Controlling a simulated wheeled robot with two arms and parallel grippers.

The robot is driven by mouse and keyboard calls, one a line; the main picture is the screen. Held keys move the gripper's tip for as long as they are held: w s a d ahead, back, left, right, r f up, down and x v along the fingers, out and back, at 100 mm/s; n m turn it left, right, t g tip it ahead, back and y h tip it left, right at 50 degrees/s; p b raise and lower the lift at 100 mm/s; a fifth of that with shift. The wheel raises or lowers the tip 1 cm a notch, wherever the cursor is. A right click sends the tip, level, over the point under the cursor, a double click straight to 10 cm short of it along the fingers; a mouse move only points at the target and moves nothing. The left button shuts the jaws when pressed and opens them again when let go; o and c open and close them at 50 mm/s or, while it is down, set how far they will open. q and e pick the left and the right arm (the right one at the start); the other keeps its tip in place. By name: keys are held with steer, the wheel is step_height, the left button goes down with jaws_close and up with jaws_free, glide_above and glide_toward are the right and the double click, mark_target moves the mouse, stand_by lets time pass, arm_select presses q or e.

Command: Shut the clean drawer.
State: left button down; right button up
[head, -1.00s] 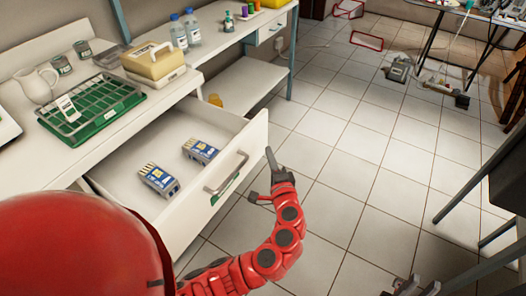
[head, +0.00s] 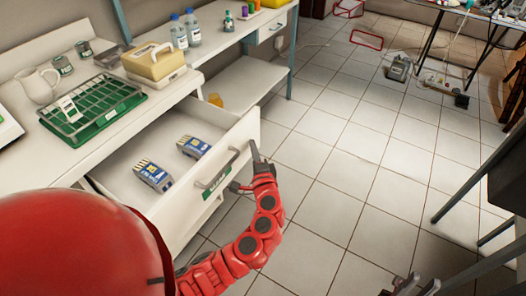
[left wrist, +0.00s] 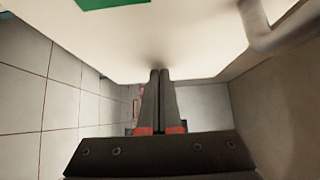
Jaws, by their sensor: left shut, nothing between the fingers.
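The clean drawer (head: 240,140) is a white drawer pulled open from the white cabinet. Its front has a grey bar handle (head: 216,170) and a green label (head: 216,184). Two blue-and-white boxes lie inside, a nearer one (head: 153,176) and a farther one (head: 193,147). My left gripper (head: 254,152) is shut and empty at the right end of the drawer front, beside the handle. In the left wrist view its fingertips (left wrist: 161,72) meet the white front panel (left wrist: 140,40), seemingly touching it. My right gripper (head: 411,284) shows only partly at the bottom edge; its jaws are unclear.
The tiled floor (head: 340,180) right of the drawer is clear. A dark table frame (head: 480,190) stands at the right.

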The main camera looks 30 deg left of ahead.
arm_select(q)
steer(key=a, duration=1.2)
steer(key=shift+w+p, duration=0.3)
steer(key=shift+p, duration=0.05)
steer(key=a, duration=0.7)
steer(key=w+a+b, duration=0.1)
steer(key=a, duration=0.3)
steer(key=shift+a, duration=0.1)
steer(key=shift+a+r, duration=0.1)
steer(key=shift+a, duration=0.1)
